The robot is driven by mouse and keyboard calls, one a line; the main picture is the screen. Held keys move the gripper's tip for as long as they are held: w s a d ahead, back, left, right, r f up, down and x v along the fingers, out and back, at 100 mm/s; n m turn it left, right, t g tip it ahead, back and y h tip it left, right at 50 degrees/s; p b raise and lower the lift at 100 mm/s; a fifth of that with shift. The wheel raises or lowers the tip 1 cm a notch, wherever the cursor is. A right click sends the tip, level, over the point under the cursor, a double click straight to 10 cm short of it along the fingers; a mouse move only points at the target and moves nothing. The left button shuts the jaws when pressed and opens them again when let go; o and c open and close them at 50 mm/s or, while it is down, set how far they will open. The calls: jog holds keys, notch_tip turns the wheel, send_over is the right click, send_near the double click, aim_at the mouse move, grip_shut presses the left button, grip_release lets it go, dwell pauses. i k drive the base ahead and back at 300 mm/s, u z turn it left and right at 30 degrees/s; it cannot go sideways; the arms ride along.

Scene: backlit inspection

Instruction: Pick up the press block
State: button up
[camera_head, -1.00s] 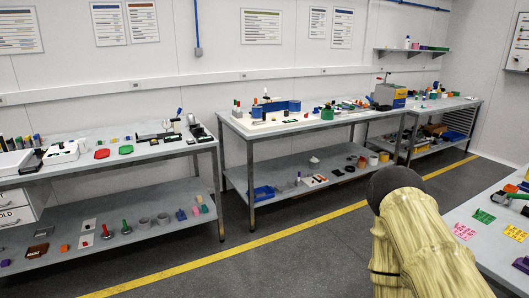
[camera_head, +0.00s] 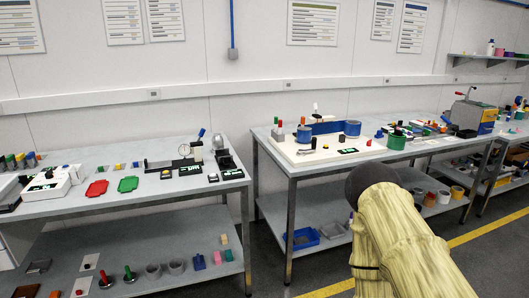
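I cannot tell which of the small items is the press block. Small coloured blocks, among them a blue one (camera_head: 199,262), a pink one (camera_head: 217,257) and a green one (camera_head: 228,255), stand on the lower shelf of the left bench. A dark press-like device (camera_head: 223,155) stands at the right end of that bench's top, beside a dial gauge stand (camera_head: 197,150). My arm, yellowish with a dark rounded part, rises at the lower right. My gripper does not show.
The left bench (camera_head: 120,217) and middle bench (camera_head: 283,163) stand along the wall with a gap between them. The middle bench carries a white tray (camera_head: 290,150) with a blue fixture. A crank-handled machine (camera_head: 474,114) stands farther right. A yellow line (camera_head: 480,231) crosses the dark floor.

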aim_at(379, 136)
jog(key=z, duration=0.15)
jog(key=i, duration=2.3)
jog(key=z, duration=1.55)
jog(key=k, duration=0.6)
jog(key=z, duration=0.75)
jog(key=i, duration=2.05)
jog(key=u, duration=0.9)
